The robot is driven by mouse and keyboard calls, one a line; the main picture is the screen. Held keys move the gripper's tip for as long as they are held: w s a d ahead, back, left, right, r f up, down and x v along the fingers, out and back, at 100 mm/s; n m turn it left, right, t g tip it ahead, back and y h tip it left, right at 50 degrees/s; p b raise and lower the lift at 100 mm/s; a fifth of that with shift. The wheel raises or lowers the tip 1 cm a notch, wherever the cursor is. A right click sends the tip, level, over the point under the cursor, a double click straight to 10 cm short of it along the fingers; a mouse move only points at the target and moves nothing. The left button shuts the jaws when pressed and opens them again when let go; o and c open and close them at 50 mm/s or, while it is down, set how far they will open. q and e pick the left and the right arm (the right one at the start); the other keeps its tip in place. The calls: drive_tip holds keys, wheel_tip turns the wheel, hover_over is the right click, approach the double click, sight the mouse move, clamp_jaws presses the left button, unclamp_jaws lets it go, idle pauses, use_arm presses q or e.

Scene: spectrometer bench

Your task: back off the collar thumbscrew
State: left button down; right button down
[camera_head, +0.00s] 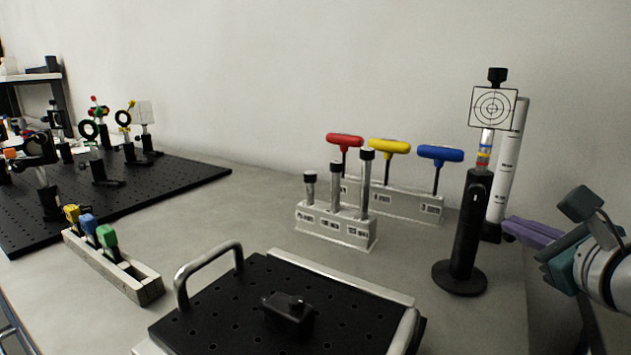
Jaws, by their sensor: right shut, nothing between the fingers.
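A black post holder (468,225) stands upright on a round black base at the right of the bench. A post with coloured bands (485,150) rises from its top and carries a square target plate (493,108) with a black knob above. I cannot make out the collar thumbscrew clearly against the dark holder top. My right gripper (511,229) has purple fingers, shut and empty, pointing left. In the picture its tips are just right of the holder, with a gap between them. My left gripper is out of view.
A white marked column (506,170) stands behind the holder. T-handle drivers (390,146) and a block of short posts (336,226) stand to the left. A black perforated plate with handles (230,310) lies in front. An optics breadboard (190,172) is far left. Grey bench shows between them.

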drive_tip(key=shift+d+f+b, duration=0.15)
drive_tip(key=shift+f+b, duration=0.3)
drive_tip(key=shift+f, duration=0.1)
drive_tip(key=shift+p, duration=0.3)
drive_tip(key=shift+s+a+f, duration=0.1)
drive_tip(key=shift+a+f, duration=0.15)
idle(0.3)
drive_tip(key=shift+a+r+p, duration=0.2)
drive_tip(key=shift+r+p, duration=0.2)
drive_tip(key=shift+p, duration=0.25)
drive_tip(key=v, duration=0.2)
drive_tip(key=p+v, duration=0.1)
drive_tip(key=v, duration=0.1)
drive_tip(key=f+v, duration=0.1)
drive_tip(key=shift+s+d+r+p, duration=0.15)
drive_tip(key=shift+s+d+p, duration=0.25)
drive_tip(key=shift+s, duration=0.1)
